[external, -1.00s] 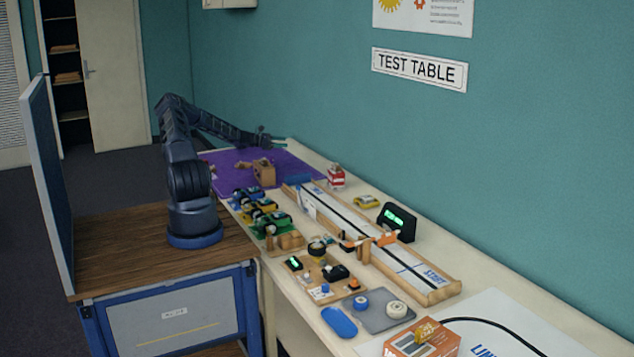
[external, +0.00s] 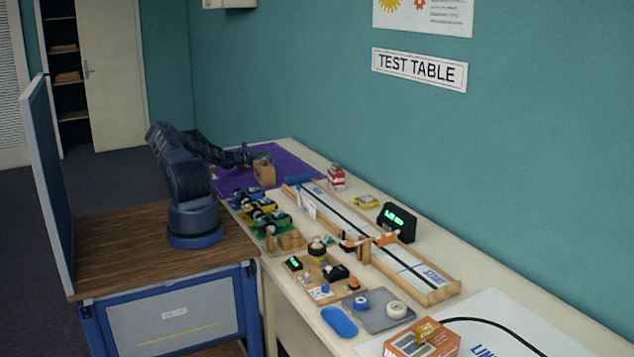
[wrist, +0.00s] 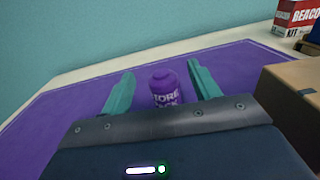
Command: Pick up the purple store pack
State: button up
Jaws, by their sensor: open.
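The purple store pack (wrist: 166,90) is a small rounded purple container with pale lettering. In the wrist view it stands upright on the purple mat (wrist: 60,112), between my gripper's two teal fingers. My gripper (wrist: 161,72) is open, with a finger to each side of the pack and a visible gap to each; its lower part is hidden behind the gripper body. In the external view my gripper (external: 260,155) is low over the far end of the table, by the purple mat (external: 290,167). I cannot make out the pack there.
A brown box (wrist: 296,90) stands close to the right of my gripper; it also shows in the external view (external: 264,172). A red and white kit box (wrist: 296,14) is further back at right. The teal wall is behind. The mat left of the pack is clear.

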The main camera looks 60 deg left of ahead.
jog(key=shift+f, duration=0.95)
jog(key=shift+w+d, duration=0.15)
jog(key=shift+w, duration=1.4)
jog(key=shift+r, duration=0.1)
jog(key=c, duration=1.1)
jog(key=shift+o, duration=0.2)
jog(key=shift+r, duration=0.1)
